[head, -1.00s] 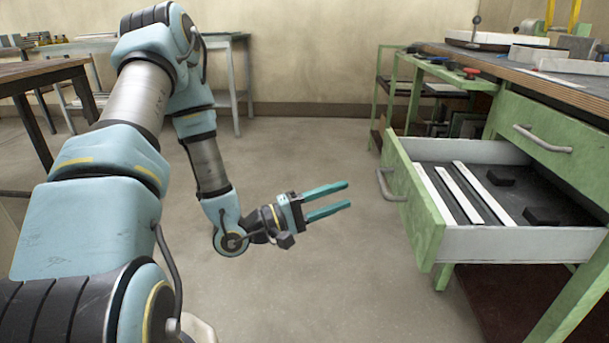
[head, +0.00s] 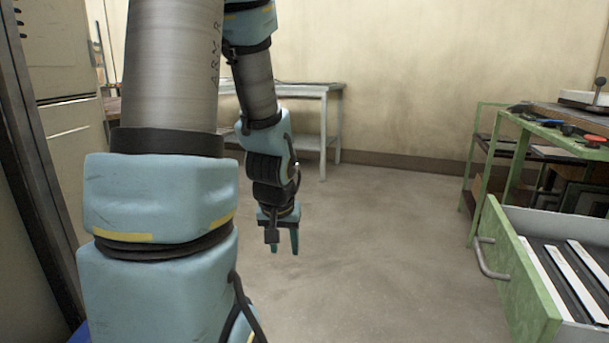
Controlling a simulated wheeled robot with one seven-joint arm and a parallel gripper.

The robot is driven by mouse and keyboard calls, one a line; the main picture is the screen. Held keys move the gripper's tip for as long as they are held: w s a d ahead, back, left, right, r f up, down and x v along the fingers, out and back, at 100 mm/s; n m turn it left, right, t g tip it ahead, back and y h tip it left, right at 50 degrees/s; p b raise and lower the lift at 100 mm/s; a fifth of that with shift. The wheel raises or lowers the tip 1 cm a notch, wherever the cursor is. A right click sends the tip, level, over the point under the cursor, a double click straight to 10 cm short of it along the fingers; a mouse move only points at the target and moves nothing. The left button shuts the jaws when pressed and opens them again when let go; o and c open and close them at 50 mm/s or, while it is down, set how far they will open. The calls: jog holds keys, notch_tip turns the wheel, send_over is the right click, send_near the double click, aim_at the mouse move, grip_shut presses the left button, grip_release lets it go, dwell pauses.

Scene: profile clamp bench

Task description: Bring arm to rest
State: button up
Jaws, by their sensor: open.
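My gripper (head: 283,250) points down over the bare floor in the middle of the head view. Its teal fingers are open with nothing between them. It hangs below my bent arm, well to the left of the open drawer, and touches nothing. Part of one finger is hidden behind the gripper body.
A green drawer (head: 519,275) stands pulled out at the lower right, with white strips (head: 580,275) inside. A green cart (head: 497,165) is behind it. A pale table (head: 327,120) stands at the back wall, a cabinet (head: 62,50) at the left. The floor (head: 380,250) between is clear.

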jog(key=s+a+r+g, duration=0.2)
jog(key=s+r, duration=0.2)
jog(key=s, duration=0.3)
notch_tip(320, 180, up, 29)
jog(key=p, duration=2.9)
jog(key=shift+w+p, duration=0.2)
jog(key=shift+p, duration=0.15)
